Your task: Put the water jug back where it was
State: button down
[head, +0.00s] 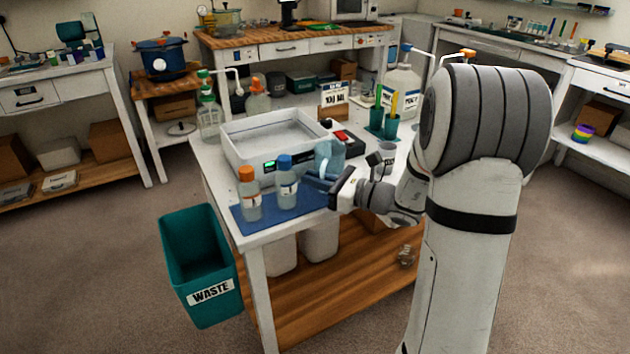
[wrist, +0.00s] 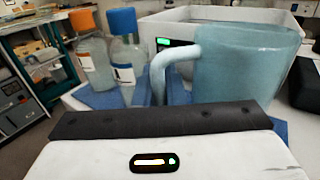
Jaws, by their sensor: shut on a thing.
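The water jug (head: 330,157) is pale blue and translucent, with a looped handle. It looks upright at the front right of the white basin, near the table's middle. It fills the upper right of the wrist view (wrist: 250,65). A blue mat (head: 250,222) lies at the table's front left corner.
An orange-capped bottle (head: 249,200) and a blue-capped bottle (head: 287,190) stand on the mat, left of the jug. The white basin (head: 242,160) is behind. A waste bin (head: 200,262) is beside the table.

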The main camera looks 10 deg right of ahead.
jog(key=shift+f, duration=0.1)
jog(key=c, duration=1.5)
grip_release()
